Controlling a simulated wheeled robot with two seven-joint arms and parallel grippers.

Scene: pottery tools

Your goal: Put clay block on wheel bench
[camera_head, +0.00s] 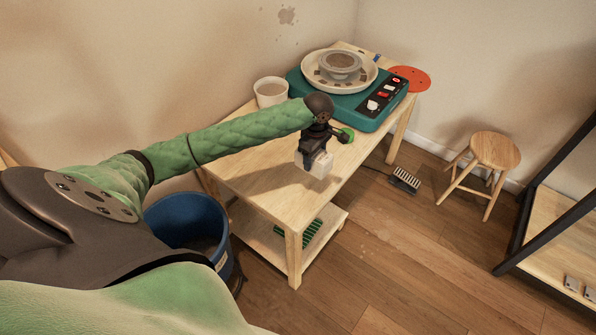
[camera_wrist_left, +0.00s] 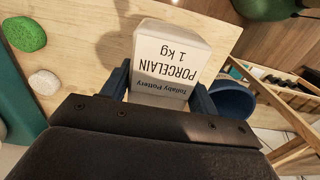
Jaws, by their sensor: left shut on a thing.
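The clay block is a white block labelled "PORCELAIN 1 kg" (camera_wrist_left: 172,52); it also shows in the head view (camera_head: 314,164). My left gripper (camera_head: 317,145) is shut on it, with a dark finger on each side in the left wrist view (camera_wrist_left: 160,92). The wooden wheel bench (camera_head: 250,150) lies beneath, and the block is over its top near the front edge. I cannot tell surely whether it touches the top. The teal pottery wheel (camera_head: 352,102) stands on the bench's far end. My right gripper is not in view.
A white tub (camera_head: 271,92) stands at the bench's back. A green sponge (camera_wrist_left: 24,34) and a pale round piece (camera_wrist_left: 44,82) lie between block and wheel. A blue bucket (camera_head: 160,212) stands at the left, a stool (camera_head: 495,150) at the right. The bench's near-left top is clear.

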